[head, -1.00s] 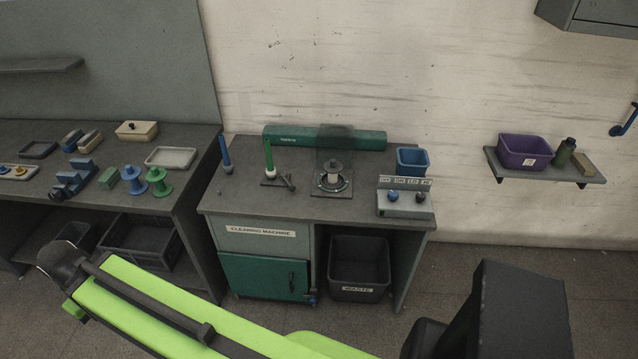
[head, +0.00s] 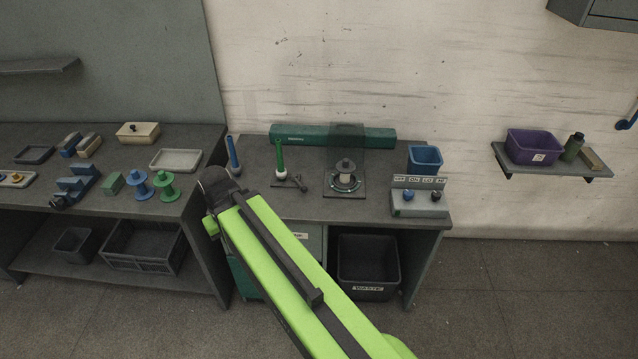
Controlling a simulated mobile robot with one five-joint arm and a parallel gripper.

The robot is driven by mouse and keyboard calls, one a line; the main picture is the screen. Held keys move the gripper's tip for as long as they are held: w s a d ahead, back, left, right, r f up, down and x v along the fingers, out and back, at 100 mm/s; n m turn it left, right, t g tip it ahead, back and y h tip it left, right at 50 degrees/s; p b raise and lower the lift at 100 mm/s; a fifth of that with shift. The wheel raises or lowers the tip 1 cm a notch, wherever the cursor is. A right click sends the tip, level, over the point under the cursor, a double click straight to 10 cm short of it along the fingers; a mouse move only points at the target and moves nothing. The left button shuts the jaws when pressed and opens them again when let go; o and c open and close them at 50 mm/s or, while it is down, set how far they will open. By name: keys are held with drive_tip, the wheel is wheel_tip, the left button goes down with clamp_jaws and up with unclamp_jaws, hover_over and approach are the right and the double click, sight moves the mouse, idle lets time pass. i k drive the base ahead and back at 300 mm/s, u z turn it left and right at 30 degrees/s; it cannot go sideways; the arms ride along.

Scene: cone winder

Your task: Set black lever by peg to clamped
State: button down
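A blue peg (head: 233,154) stands further left. My lime-green arm reaches up from the bottom right, and its dark far end is left of the lever and in front of the bench top.
A control box (head: 420,204) with knobs and a blue bin (head: 425,158) are further right. The left bench (head: 105,188) holds spools and trays. A green bar (head: 300,134) runs behind.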

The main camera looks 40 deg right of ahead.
sight(294, 177)
drive_tip(key=u, duration=0.05)
drive_tip(key=i, duration=1)
drive_tip(key=z, duration=0.05)
